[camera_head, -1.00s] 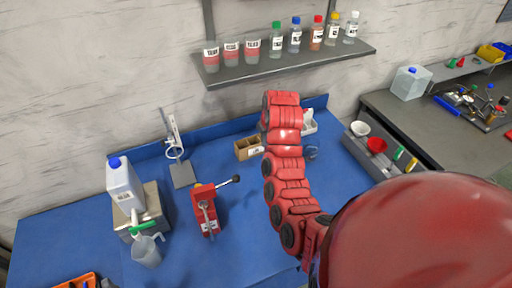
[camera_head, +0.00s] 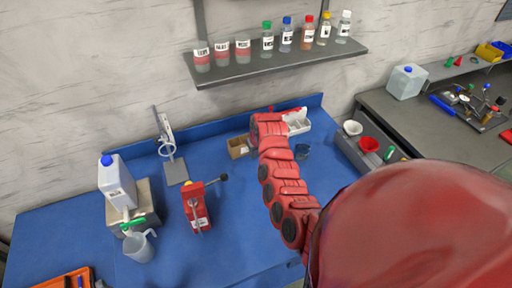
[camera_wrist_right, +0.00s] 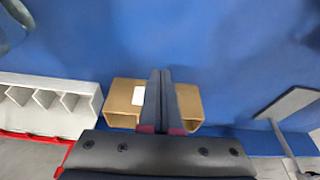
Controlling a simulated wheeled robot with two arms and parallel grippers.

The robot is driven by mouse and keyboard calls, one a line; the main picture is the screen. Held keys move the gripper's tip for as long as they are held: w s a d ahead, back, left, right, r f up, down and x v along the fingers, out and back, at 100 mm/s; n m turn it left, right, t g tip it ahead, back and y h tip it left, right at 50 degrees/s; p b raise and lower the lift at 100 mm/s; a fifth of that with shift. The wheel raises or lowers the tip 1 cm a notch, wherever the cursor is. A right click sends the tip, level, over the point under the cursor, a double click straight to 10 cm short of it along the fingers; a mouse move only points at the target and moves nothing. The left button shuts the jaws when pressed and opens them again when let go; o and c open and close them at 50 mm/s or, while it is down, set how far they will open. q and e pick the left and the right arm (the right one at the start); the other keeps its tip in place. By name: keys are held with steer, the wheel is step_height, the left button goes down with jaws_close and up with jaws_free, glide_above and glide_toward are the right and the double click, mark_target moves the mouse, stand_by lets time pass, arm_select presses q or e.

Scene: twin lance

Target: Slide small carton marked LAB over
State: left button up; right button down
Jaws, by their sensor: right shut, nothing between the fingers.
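The small brown carton (camera_head: 238,148) sits on the blue bench near its back edge, just left of my right arm's end. In the right wrist view the carton (camera_wrist_right: 122,97) shows a white label, whose letters I cannot read. My right gripper (camera_wrist_right: 164,71) is shut and empty. Its fingers cross in front of the middle of the carton in that view and hide part of it; I cannot tell whether they touch it. In the head view my red wrist hides the fingers. My left gripper is not in view.
A white compartment tray (camera_head: 298,122) stands right of the carton; my wrist partly covers it. A metal stand (camera_head: 176,172) and a red clamp-like device (camera_head: 196,208) are on the left. A bottle shelf (camera_head: 280,67) hangs above.

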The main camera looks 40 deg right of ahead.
steer(key=shift+w+d, duration=0.1)
steer(key=shift+w, duration=0.25)
steer(key=shift+w+d+r, duration=0.1)
steer(key=shift+w+d, duration=0.1)
steer(key=shift+w, duration=0.3)
steer(key=shift+w+a+p, duration=0.1)
steer(key=shift+w+p, duration=0.25)
steer(key=shift+w, duration=0.65)
steer(key=w+b, duration=0.1)
steer(key=b, duration=0.3)
steer(key=w+d+f+b, duration=0.1)
steer(key=b, duration=0.2)
steer(key=shift+w, duration=0.35)
steer(key=shift+w+r, duration=0.1)
steer(key=shift+w, duration=0.05)
steer(key=shift+r, duration=0.3)
steer(key=shift+a+f+b, duration=0.1)
steer(key=shift+a+b, duration=0.05)
steer(key=shift+b, duration=0.15)
